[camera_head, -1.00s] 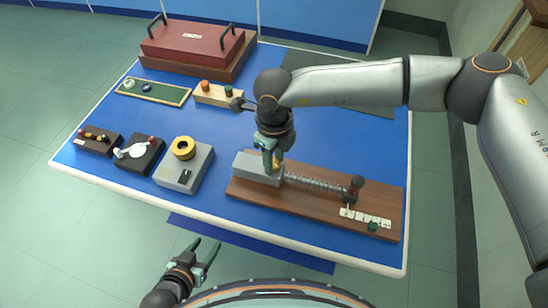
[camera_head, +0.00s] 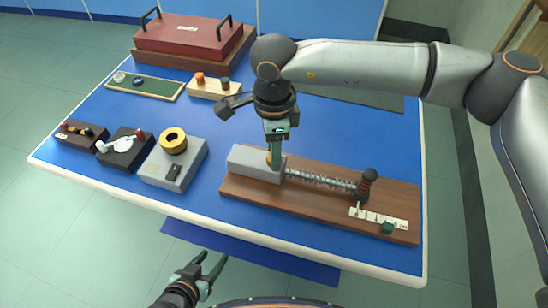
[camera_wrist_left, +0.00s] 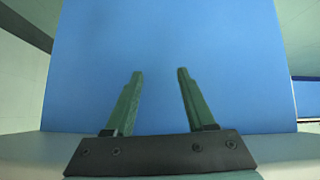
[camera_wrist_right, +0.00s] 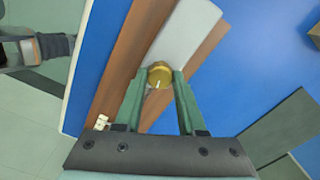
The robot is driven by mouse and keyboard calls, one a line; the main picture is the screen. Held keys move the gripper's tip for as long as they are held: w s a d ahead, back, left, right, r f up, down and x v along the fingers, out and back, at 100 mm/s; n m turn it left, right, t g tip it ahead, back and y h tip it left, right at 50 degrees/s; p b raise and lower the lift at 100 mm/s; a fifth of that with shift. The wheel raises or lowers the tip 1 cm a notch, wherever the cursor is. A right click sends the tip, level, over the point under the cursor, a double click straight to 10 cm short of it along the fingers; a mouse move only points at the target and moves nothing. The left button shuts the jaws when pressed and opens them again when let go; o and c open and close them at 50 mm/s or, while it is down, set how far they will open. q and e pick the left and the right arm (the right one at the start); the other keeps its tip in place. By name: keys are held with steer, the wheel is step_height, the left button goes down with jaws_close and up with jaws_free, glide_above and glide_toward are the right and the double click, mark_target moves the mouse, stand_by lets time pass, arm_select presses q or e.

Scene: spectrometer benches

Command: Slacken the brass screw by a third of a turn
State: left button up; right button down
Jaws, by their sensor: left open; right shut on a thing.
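The brass screw (camera_wrist_right: 159,75) shows in the right wrist view as a round gold head with a pale line on it, beside the grey block (camera_wrist_right: 183,35). My right gripper (camera_wrist_right: 160,82) is shut on the brass screw, one finger on each side. In the head view my right gripper (camera_head: 274,160) comes down onto the grey block (camera_head: 254,164), and the screw is mostly hidden behind its fingers. My left gripper (camera_head: 213,268) is open and empty, low in front of the table's front edge. Its two spread fingers also show in the left wrist view (camera_wrist_left: 158,75).
A grey box with a yellow ring (camera_head: 173,141) stands to the left. A red case (camera_head: 190,37) stands at the back.

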steer(key=shift+f+n+b, duration=0.2)
steer(key=shift+n+b, duration=0.5)
steer(key=shift+n, duration=0.2)
steer(key=shift+n+b, duration=0.65)
steer(key=shift+n, duration=0.35)
steer(key=shift+n+b, duration=0.55)
steer(key=shift+n, duration=0.35)
steer(key=shift+r+n+b, duration=0.1)
steer(key=shift+n+b, duration=0.35)
steer(key=shift+n, duration=0.45)
steer(key=shift+n+b, duration=0.35)
steer(key=shift+n, duration=0.55)
steer(key=shift+n+b, duration=0.4)
steer(key=shift+n, duration=0.8)
arm_select(q)
steer(key=shift+w+d+f+b, duration=0.1)
steer(key=shift+w+d+f, duration=0.05)
steer(key=shift+f, duration=0.6)
steer(key=shift+w+d+f+b, duration=0.1)
steer(key=shift+w+d+f, duration=0.1)
steer(key=shift+f, duration=0.6)
steer(key=shift+w+d+f+b, duration=0.1)
steer(key=shift+w+d+f, duration=0.05)
steer(key=shift+f, duration=0.6)
arm_select(e)
steer(key=shift+r+n, duration=0.1)
steer(key=shift+n, duration=1)
